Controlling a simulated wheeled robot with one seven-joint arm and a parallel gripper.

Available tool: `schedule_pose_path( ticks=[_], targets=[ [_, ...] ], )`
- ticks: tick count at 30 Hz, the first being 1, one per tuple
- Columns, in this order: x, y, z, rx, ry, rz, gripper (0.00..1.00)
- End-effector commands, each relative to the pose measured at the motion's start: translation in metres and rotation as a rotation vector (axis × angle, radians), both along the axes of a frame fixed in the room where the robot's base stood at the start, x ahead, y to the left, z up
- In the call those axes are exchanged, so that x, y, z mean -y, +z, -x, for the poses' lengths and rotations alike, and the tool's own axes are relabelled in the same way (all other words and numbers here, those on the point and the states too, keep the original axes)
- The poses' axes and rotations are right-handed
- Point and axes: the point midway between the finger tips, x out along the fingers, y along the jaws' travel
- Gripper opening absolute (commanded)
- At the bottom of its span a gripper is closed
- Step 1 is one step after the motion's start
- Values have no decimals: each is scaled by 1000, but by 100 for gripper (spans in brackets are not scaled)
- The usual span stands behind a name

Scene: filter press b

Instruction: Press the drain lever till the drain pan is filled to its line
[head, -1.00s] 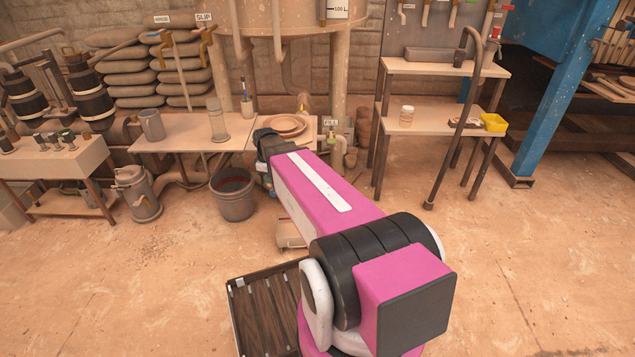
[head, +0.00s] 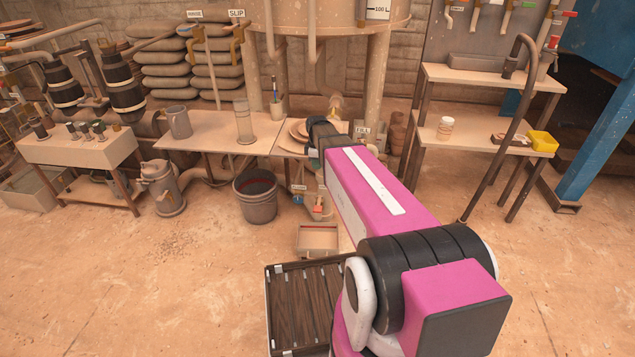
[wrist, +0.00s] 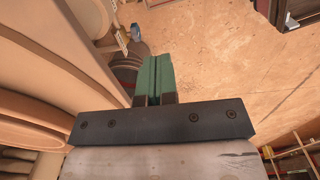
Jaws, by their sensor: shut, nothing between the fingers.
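A shallow beige pan with a red line inside, which looks like the drain pan (head: 318,240), sits on the floor below the plate bench. Its fill level is too small to tell. Just above it is a small fitting with blue and orange parts (head: 316,207), beside a label too small to read. I cannot tell whether this is the drain lever. My gripper (head: 314,158) is in front of the plate bench, above and behind the pan. In the wrist view its green fingers (wrist: 153,62) are shut together and empty. A blue round part (wrist: 136,32) shows beyond them, apart from the tips.
A dark bucket (head: 256,197) stands left of the pan. A bent pipe (head: 500,130) stands by the right-hand shelf (head: 470,138).

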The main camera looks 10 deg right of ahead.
Motion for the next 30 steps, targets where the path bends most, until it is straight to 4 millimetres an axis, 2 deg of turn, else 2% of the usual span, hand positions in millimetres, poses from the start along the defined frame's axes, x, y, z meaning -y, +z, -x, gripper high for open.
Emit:
schedule_pose_path(
  ticks=[30],
  targets=[
    [0, -181, -1, -2, -1, 0, 0]
  ],
)
